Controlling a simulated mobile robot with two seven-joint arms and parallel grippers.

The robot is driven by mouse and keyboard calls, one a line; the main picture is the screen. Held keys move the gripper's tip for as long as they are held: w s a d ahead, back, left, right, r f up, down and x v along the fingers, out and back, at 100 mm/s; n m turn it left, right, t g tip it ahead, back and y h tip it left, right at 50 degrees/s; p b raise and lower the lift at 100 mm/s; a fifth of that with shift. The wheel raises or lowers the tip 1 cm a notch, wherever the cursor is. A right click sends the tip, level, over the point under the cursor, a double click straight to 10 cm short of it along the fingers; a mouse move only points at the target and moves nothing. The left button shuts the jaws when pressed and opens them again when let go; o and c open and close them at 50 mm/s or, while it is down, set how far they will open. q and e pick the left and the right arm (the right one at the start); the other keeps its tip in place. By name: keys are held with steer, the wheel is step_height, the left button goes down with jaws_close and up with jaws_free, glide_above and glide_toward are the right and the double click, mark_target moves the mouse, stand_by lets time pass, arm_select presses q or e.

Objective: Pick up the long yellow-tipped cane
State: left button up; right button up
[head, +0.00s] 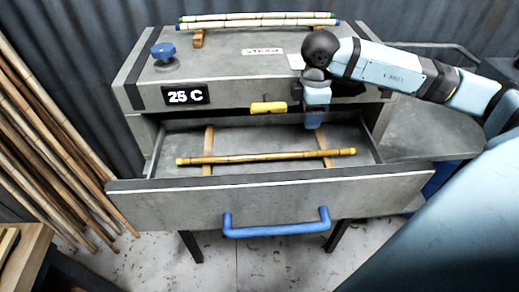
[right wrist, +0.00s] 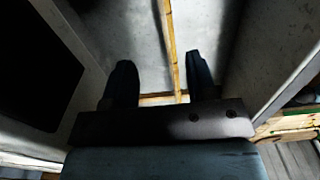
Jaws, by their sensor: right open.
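The long yellow-tipped cane (head: 265,156) lies across two wooden strips (head: 208,150) inside the open grey drawer (head: 270,202). My right gripper (head: 313,121) hangs over the drawer, above and behind the cane's right half, apart from it. In the right wrist view the gripper's two fingers (right wrist: 158,62) are spread, with nothing held. The cane (right wrist: 171,45) appears there as a thin upright line beyond and between the fingers, with a pale wooden strip (right wrist: 155,99) crossing below. My left gripper is out of view.
The grey steam box (head: 230,68) stands behind the drawer, with a blue knob (head: 163,51), a yellow handle (head: 268,108) and canes (head: 260,20) on top. A blue drawer handle (head: 276,230) sticks out in front. Long canes (head: 45,140) lean at the left.

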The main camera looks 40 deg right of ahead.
step_height(320, 180, down, 3)
steer(key=s, duration=0.1)
glide_above(305, 152)
steer(key=f, duration=0.4)
steer(key=shift+w+f, duration=0.1)
steer(key=shift+w, duration=0.1)
steer(key=shift+s+f+p, duration=0.1)
steer(key=shift+f+p, duration=0.25)
steer(key=shift+f, duration=0.1)
steer(key=shift+f+p, duration=0.4)
steer(key=shift+f, duration=1.95)
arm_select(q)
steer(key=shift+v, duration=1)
arm_select(e)
jaws_close()
